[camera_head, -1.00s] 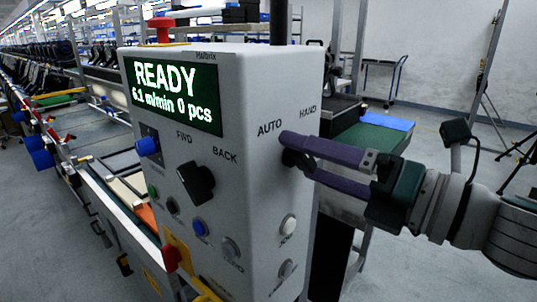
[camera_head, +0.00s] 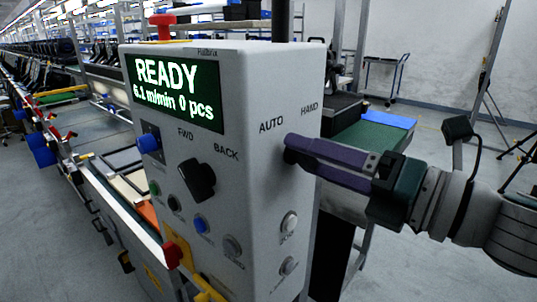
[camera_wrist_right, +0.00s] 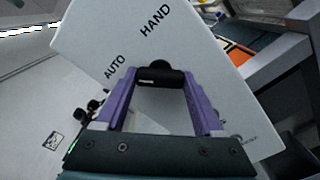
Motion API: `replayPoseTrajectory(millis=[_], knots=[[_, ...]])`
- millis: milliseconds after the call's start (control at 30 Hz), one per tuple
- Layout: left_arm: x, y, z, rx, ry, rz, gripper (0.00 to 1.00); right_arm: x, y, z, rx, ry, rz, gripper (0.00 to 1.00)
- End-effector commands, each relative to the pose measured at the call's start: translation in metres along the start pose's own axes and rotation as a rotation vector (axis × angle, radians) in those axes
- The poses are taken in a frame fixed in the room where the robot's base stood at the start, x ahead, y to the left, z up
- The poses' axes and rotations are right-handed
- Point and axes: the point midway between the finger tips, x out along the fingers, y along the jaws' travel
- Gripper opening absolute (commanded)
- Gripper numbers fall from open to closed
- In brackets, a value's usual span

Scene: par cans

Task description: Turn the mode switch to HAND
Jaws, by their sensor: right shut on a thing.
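The mode switch is a black knob (camera_wrist_right: 160,76) on the side face of the grey control box (camera_head: 262,92). The labels AUTO (camera_head: 271,125) and HAND (camera_head: 309,109) are printed above it. In the wrist view the knob sits between the purple fingertips of my right gripper (camera_wrist_right: 160,80), which is shut on it. A small pale mark shows on the knob, but I cannot tell which label it points to. In the head view the fingers (camera_head: 289,148) mostly hide the knob. My left gripper is not in view.
The box front carries a READY screen (camera_head: 172,91), a black FWD/BACK knob (camera_head: 196,180) and several buttons. Two pale buttons (camera_head: 289,222) sit below the mode switch on the side face. A conveyor line runs off to the left. Open floor lies to the right.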

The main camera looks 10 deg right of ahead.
Motion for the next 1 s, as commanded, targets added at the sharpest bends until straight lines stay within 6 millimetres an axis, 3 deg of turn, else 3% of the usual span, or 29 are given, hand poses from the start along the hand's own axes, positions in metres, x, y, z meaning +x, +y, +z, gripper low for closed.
replayPoseTrajectory(millis=[433, 1000], knots=[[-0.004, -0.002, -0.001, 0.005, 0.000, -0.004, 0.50, 0.000, 0.001, 0.001, 0.112, 0.000, 0.000, 0.14], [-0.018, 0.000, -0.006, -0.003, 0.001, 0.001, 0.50, 0.000, 0.001, 0.002, 0.623, -0.001, 0.000, 0.14]])
